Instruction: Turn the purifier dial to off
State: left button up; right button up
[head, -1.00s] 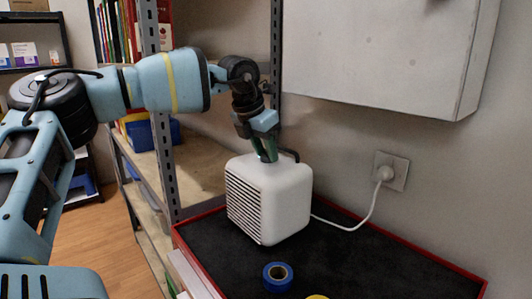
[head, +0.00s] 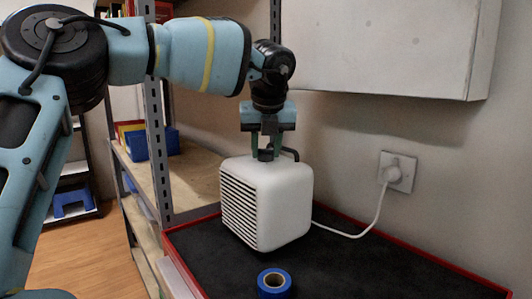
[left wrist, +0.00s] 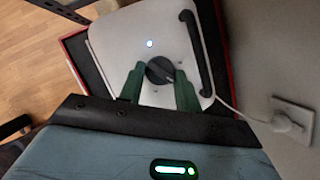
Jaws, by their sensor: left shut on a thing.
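The white purifier (head: 285,205) stands on a black mat, its slatted grille facing front left in the head view. Its dark dial (left wrist: 160,71) sits on the top face, seen from above in the left wrist view. My left gripper (head: 266,152) points down onto the top of the purifier. Its two green fingers (left wrist: 160,82) are closed on the dial, one on each side. A small bluish-white light (left wrist: 149,43) glows on the top face near the dial. My right gripper is not in view.
A black carry handle (left wrist: 196,50) arches along one edge of the purifier's top. A white cord runs to a wall socket (head: 397,171). A roll of blue tape (head: 274,282) lies in front. A wall cabinet (head: 390,45) hangs above right; a metal shelf post (head: 157,150) stands left.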

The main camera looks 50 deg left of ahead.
pick_arm(q)
jog(key=shift+w+n+g, duration=0.1)
jog(key=shift+n+g, duration=0.3)
jog(key=shift+n, duration=0.6)
jog(key=n+p, duration=0.1)
jog(key=n+g, duration=0.1)
jog(key=n, duration=0.1)
jog(key=shift+w+d+n+y+p, duration=0.1)
jog(key=shift+w+n+y+p, duration=0.05)
jog(key=shift+n+y+p, duration=0.2)
jog(key=shift+w+n+g+p, duration=0.1)
jog(key=shift+n+g+p, duration=0.45)
jog(key=shift+n, duration=0.4)
jog(key=shift+n+p, duration=0.35)
jog(key=shift+n, duration=0.15)
jog(key=shift+g, duration=0.25)
jog(key=o, duration=1)
jog(key=shift+c, duration=0.2)
